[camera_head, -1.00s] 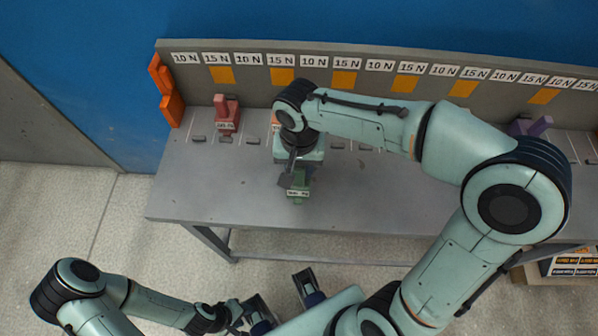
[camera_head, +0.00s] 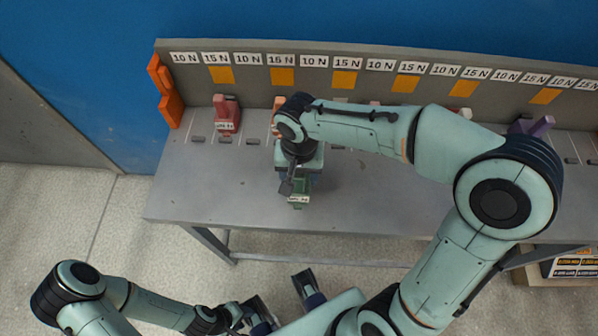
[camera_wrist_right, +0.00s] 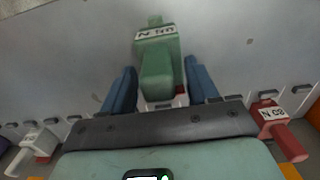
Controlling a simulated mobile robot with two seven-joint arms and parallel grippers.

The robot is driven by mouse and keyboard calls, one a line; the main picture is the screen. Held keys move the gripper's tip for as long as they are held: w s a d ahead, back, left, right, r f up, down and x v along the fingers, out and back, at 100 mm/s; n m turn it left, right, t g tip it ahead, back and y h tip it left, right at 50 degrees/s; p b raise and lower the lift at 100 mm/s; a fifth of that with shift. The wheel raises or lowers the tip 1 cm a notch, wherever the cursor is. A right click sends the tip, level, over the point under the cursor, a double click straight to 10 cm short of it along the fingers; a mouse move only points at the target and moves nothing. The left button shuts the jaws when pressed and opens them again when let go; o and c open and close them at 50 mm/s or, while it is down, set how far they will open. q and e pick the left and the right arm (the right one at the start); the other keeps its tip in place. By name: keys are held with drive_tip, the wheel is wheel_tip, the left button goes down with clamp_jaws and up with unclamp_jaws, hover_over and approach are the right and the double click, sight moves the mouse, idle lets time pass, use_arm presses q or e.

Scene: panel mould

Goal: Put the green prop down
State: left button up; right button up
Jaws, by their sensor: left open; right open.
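The green prop (camera_head: 301,188) is at the front part of the grey table (camera_head: 210,190), under my right gripper. In the right wrist view the green prop (camera_wrist_right: 158,65) reaches between and beyond two blue fingers, with a gap on both sides; its label reads 50 N. It appears to rest on the table top. My right gripper (camera_wrist_right: 163,74) is open around it; in the head view the wrist hides part of the prop. My left gripper (camera_head: 284,298) is open and empty, low in front of the table.
A red prop (camera_head: 227,115) stands at the back left of the table, and a purple prop (camera_head: 533,126) at the back right. A white prop (camera_wrist_right: 35,145) shows in the wrist view. A back panel (camera_head: 400,82) carries force labels and orange patches. The table's front left is clear.

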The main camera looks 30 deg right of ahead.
drive_tip(key=shift+r, duration=0.3)
wheel_tip(320, 180, up, 12)
drive_tip(key=shift+f+p, duration=0.1)
drive_tip(key=shift+p, duration=1.05)
drive_tip(key=shift+f, duration=0.1)
